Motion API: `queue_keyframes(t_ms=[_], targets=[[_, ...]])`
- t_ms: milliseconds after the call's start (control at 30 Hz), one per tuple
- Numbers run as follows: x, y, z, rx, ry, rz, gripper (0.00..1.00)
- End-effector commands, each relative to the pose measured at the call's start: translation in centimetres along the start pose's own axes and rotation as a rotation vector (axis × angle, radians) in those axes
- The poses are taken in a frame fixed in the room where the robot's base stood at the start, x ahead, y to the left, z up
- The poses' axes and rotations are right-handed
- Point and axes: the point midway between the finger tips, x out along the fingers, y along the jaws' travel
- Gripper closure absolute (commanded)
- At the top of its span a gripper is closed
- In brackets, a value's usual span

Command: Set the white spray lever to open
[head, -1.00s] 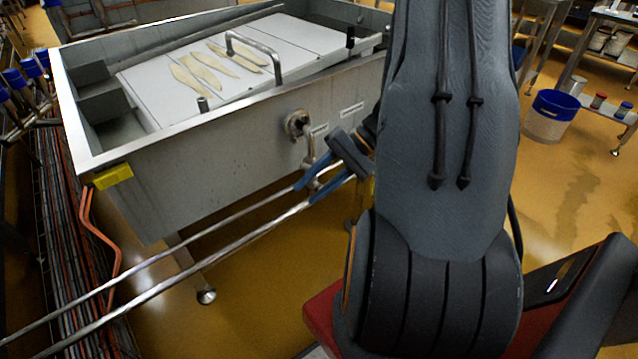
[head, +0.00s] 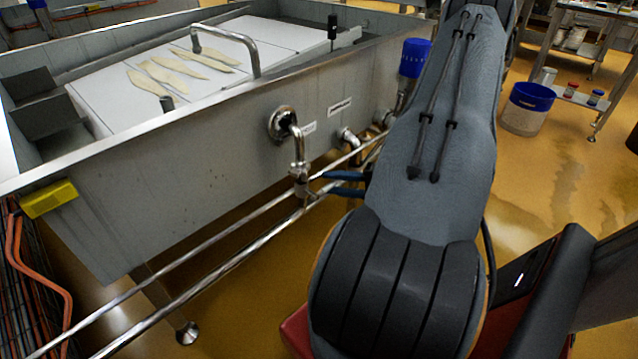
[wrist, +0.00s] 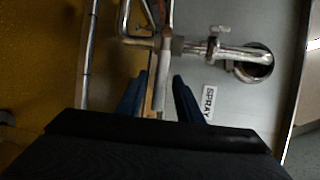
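The white spray lever (wrist: 163,70) shows in the wrist view, running from the metal valve toward my gripper. A white "SPRAY" label (wrist: 209,103) is on the tank wall to its right. My gripper (wrist: 159,80) is open, with one blue finger on each side of the lever. Gaps show on both sides, so the fingers look apart from it. In the head view, my gripper's blue fingers (head: 327,183) reach to just right of the spray pipe's valve (head: 300,181). The lever is too small to make out clearly there.
The steel vat (head: 180,172) stands behind, with white plates and a bent handle (head: 256,55) on top. Two long rails (head: 215,262) run below the valve. A second pipe outlet (head: 348,138) is to the right. A blue-rimmed bucket (head: 528,108) stands on the floor.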

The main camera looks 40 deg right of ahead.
Motion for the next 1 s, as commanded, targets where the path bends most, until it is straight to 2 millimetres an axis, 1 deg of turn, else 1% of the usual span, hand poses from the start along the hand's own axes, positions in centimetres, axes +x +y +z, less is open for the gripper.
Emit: queue_keyframes(t_ms=[33, 100, 200, 300, 433, 633, 667, 700, 833, 867, 1000], targets=[[1.0, 0.1, 0.1, 0.0, -0.004, 0.0, 0.68], [2.0, 0.1, 0.1, 0.0, -0.004, 0.001, 0.68], [3.2, 0.1, 0.1, 0.0, -0.003, 0.001, 0.68], [4.0, 0.1, 0.0, 0.0, -0.002, 0.001, 0.68], [4.4, 0.0, 0.0, 0.0, -0.001, 0.001, 0.68], [4.4, 0.0, 0.0, 0.0, -0.001, 0.001, 0.68], [4.4, 0.0, 0.0, 0.0, -0.001, 0.001, 0.69], [4.4, 0.0, 0.0, 0.0, -0.001, 0.001, 0.76], [4.4, 0.0, 0.0, 0.0, -0.001, 0.001, 0.98], [4.4, 0.0, 0.0, 0.0, -0.001, 0.001, 1.0], [4.4, 0.0, 0.0, 0.0, -0.001, 0.001, 1.0]])
